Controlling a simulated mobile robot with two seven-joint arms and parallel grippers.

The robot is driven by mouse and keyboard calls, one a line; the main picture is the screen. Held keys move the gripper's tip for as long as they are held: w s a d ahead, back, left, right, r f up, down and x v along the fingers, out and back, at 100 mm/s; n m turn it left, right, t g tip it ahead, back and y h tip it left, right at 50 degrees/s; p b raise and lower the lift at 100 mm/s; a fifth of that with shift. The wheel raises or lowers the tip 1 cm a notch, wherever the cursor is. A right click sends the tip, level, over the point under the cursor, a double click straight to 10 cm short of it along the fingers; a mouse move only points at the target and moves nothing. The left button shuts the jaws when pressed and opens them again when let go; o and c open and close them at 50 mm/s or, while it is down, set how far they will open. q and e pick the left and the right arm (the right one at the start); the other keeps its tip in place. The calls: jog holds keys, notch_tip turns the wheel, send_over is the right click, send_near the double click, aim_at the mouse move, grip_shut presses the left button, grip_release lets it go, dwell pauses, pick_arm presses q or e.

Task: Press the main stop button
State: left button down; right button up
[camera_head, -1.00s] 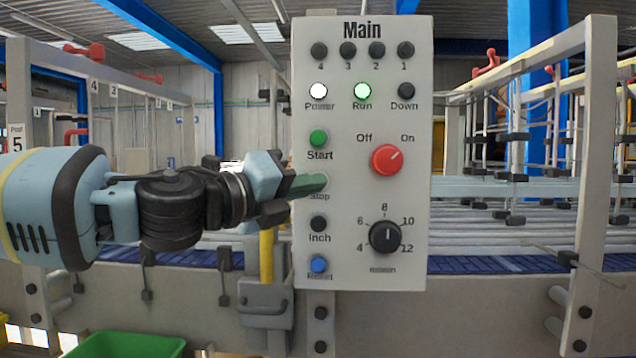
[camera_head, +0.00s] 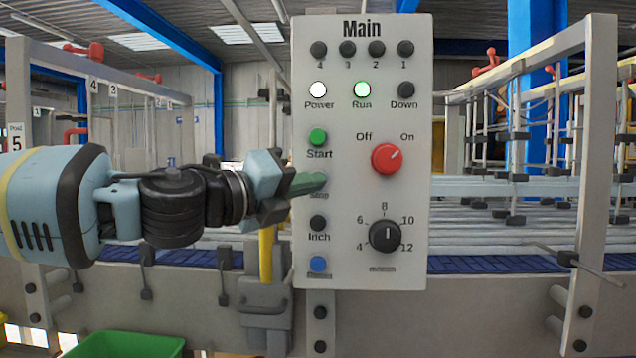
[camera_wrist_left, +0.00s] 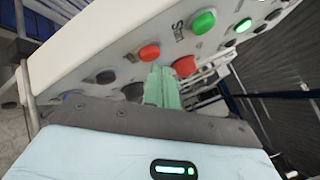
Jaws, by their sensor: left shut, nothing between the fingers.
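The grey control panel (camera_head: 345,225), headed Main, stands upright in the middle of the head view. The red stop button (camera_wrist_left: 149,52) shows in the left wrist view, between the green start button (camera_wrist_left: 203,22) and the dark inch button (camera_wrist_left: 105,76). My left gripper (camera_head: 322,182) is shut and empty, its green fingertips at the stop position. They hide most of that button in the head view. The fingertips (camera_wrist_left: 163,72) appear just below the button in the wrist view; I cannot tell whether they touch it. The run light (camera_head: 362,90) is lit green. My right gripper is not in view.
The start button (camera_head: 318,137) is just above the fingers and the inch button (camera_head: 318,223) just below. A red Off/On knob (camera_head: 387,159) and a black dial (camera_head: 385,236) are to the right. A conveyor (camera_head: 490,264) runs behind the panel. A green bin (camera_head: 125,345) is lower left.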

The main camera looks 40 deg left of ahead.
pick_arm(q)
jog(key=shift+w+a, duration=0.1)
jog(key=shift+w, duration=0.05)
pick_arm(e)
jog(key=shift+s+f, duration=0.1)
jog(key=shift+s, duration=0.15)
